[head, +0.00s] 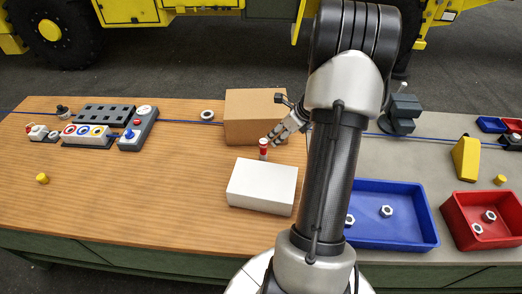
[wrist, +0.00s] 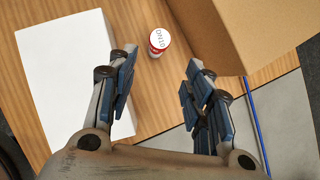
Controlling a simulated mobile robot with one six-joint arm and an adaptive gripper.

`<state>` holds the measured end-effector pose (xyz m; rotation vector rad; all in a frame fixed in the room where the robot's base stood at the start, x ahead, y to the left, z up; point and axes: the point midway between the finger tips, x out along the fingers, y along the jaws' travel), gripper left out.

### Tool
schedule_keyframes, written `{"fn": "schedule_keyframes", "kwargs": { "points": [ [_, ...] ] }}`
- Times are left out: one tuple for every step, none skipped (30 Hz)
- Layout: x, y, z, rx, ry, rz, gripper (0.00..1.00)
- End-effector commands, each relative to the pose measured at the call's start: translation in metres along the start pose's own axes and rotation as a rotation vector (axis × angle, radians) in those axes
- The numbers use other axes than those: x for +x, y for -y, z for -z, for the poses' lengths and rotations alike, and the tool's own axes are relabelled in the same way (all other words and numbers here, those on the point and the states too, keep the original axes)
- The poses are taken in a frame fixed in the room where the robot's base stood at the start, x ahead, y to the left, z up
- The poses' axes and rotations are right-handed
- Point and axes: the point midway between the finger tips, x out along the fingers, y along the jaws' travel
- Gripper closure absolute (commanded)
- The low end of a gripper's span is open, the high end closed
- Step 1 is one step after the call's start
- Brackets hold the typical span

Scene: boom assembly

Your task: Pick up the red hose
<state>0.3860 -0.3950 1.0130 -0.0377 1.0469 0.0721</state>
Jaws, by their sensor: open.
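The only red piece by my gripper is a short upright red cylinder with a white top (head: 263,149), which I take as the red hose. It stands on the wooden table between the white box and the cardboard box. In the wrist view the hose (wrist: 159,41) shows dark lettering on its top and lies just beyond the fingertips, between their lines. My gripper (head: 276,137) is open and empty, reaching in from the right beside the hose. In the wrist view both fingers of my gripper (wrist: 160,66) are spread apart, with bare wood between them.
A white box (head: 262,187) lies in front of the hose; a cardboard box (head: 256,117) stands behind it. A blue tray (head: 410,239) and red tray (head: 460,233) hold nuts on the right. A control unit (head: 138,128) sits left. The wooden table's left front is mostly clear.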

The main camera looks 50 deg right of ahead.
Motion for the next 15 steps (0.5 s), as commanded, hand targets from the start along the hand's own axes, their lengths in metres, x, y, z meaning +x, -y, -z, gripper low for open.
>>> {"fn": "schedule_keyframes", "kwargs": {
  "points": [
    [0.015,-0.002,0.002,-0.002,-0.002,-0.004,0.54],
    [0.023,-0.002,0.002,-0.003,-0.002,-0.005,0.54],
    [0.032,-0.002,0.002,-0.004,-0.002,-0.004,0.54],
    [0.038,-0.002,0.002,-0.005,-0.002,-0.004,0.54],
    [0.045,-0.002,0.002,-0.006,-0.002,-0.004,0.54],
    [0.054,-0.002,0.002,-0.006,-0.002,-0.004,0.54],
    [0.061,-0.002,0.002,-0.006,-0.003,-0.004,0.54],
    [0.067,-0.002,0.002,-0.007,-0.003,-0.004,0.54],
    [0.075,-0.002,0.001,-0.008,-0.002,-0.003,0.54],
    [0.080,-0.002,0.001,-0.007,-0.002,-0.004,0.54],
    [0.085,-0.002,0.001,-0.007,-0.002,-0.004,0.54],
    [0.091,-0.002,0.001,-0.007,-0.002,-0.003,0.54],
    [0.095,-0.002,0.000,-0.008,-0.002,-0.003,0.54],
    [0.098,-0.002,0.000,-0.008,-0.002,-0.002,0.54],
    [0.101,-0.002,0.000,-0.008,-0.002,-0.002,0.54]
  ]
}}
